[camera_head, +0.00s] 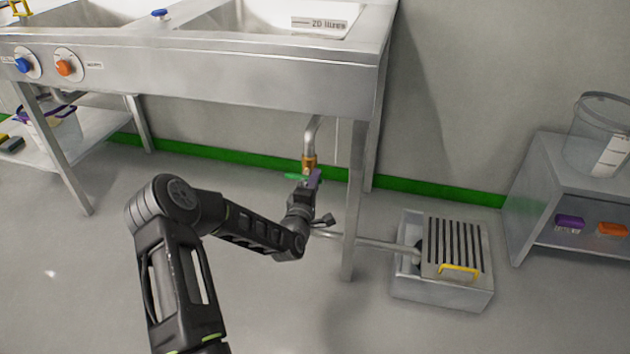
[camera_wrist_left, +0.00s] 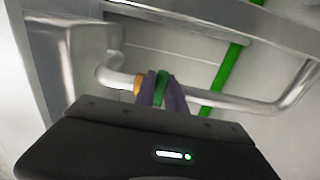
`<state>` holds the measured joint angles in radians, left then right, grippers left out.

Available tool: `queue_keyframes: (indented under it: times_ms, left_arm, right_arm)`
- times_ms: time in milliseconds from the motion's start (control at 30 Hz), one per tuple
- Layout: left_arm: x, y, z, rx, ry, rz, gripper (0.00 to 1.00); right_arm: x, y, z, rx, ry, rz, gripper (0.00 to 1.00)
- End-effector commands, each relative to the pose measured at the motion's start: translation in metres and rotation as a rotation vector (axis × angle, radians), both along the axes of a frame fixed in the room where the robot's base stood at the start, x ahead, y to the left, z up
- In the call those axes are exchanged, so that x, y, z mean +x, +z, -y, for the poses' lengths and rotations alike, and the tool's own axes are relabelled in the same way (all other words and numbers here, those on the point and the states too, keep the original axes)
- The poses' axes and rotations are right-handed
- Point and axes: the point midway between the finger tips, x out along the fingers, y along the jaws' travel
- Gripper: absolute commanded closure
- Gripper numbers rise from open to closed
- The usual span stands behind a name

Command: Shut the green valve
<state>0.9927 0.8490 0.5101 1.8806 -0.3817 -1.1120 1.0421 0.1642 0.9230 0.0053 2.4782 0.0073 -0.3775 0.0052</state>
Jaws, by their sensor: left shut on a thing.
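The green valve handle (camera_head: 295,177) sits just below a brass fitting (camera_head: 309,162) on the drain pipe (camera_head: 312,135) under the steel sink. My left gripper (camera_head: 313,180) reaches in from the left and is at the valve. In the left wrist view, the green handle (camera_wrist_left: 161,88) stands between the two purple-grey fingers of my left gripper (camera_wrist_left: 162,92), which is shut on it. The brass fitting (camera_wrist_left: 138,84) shows just left of the fingers there. The lower part of the valve is hidden behind my gripper in the head view. My right gripper is not in view.
The steel sink (camera_head: 200,80) overhangs the valve, and its leg (camera_head: 356,200) stands close to the right of my gripper. A floor box with a grate (camera_head: 440,290) lies right, joined by a pipe (camera_head: 380,244). A side table (camera_head: 545,190) stands far right.

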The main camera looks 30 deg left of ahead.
Motion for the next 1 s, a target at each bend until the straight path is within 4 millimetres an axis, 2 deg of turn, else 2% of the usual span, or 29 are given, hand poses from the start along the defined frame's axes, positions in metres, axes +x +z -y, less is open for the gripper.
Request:
queue_keyframes:
  times_ms: [267,300,533,833,1000]
  left_arm:
    - [-0.001,-0.002,0.001,0.002,-0.002,-0.005,1.00]
    - [-0.001,-0.002,0.001,0.002,-0.002,-0.005,0.82]
    - [0.000,-0.001,0.000,0.000,-0.001,-0.002,0.64]
    - [-0.002,0.000,0.001,0.000,-0.001,-0.002,0.64]
    - [-0.017,0.001,0.005,0.000,-0.001,-0.003,0.64]
  right_arm:
    - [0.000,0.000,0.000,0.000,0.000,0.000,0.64]
    - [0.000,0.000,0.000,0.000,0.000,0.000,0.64]
    - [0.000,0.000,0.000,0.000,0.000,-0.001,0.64]
    - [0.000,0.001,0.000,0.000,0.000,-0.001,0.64]
    - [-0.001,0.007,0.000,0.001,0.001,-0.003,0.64]
